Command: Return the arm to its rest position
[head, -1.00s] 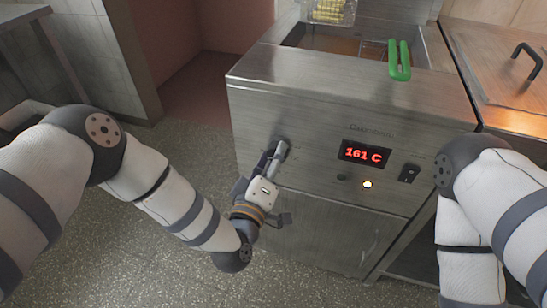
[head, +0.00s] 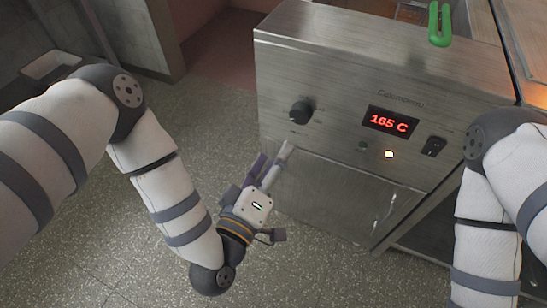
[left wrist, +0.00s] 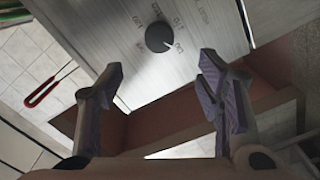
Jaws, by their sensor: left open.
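My left gripper (head: 270,167) is open and empty in the head view. It is in front of the steel fryer (head: 330,75), below and left of the round black knob (head: 301,111), and apart from the knob. In the left wrist view the two fingers of my left gripper (left wrist: 160,85) stand wide apart, with the knob (left wrist: 159,37) beyond them on the fryer panel. My left arm (head: 165,180) is bent down from the left. My right arm (head: 490,215) shows at the right edge, but its gripper is out of view.
The fryer's red display (head: 390,122) reads 165 C, with a lit lamp (head: 389,154) and a black switch (head: 433,147) near it. A green handle (head: 439,24) lies at the fryer's top. The speckled floor (head: 110,240) is clear at the lower left.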

